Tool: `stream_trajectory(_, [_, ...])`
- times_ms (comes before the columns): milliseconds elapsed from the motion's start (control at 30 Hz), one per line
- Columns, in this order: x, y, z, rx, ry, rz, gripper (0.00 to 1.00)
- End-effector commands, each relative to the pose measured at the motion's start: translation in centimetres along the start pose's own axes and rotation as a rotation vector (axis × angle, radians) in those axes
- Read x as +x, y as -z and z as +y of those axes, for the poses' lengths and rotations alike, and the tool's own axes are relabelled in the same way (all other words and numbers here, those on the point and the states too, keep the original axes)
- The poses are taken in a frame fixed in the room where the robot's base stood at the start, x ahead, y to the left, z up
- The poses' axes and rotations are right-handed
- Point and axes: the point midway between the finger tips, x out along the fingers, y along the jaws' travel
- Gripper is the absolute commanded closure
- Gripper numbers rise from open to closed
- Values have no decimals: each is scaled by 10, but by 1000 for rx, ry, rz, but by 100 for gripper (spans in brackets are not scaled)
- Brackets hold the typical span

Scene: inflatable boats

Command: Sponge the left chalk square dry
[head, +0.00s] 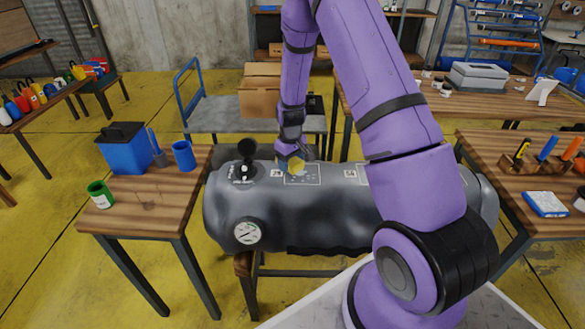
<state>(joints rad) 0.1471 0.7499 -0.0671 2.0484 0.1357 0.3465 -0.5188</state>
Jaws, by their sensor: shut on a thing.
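A grey inflatable tube (300,218) lies across a stand in front of me. A chalk square (302,177) is drawn on its top, with small wet-looking specks inside. My gripper (292,158) is shut on a yellow sponge (296,163), at the upper left part of this square. I cannot tell whether the sponge touches the tube. Part of a second chalk outline (364,175) shows to the right, and my purple arm hides the rest.
A black valve (246,158) stands up on the tube left of the square, and a round gauge (247,233) sits on its front. The left table (150,218) holds a blue box (125,148), a blue cup (184,155) and a green can (101,194). A cart with a cardboard box (260,92) stands behind.

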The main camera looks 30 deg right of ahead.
Motion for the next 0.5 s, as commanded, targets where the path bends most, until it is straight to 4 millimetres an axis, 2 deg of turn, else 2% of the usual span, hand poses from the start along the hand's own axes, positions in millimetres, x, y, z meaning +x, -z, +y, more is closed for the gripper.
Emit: stream_trajectory(500, [-47,8,-1,0,-1,1,63])
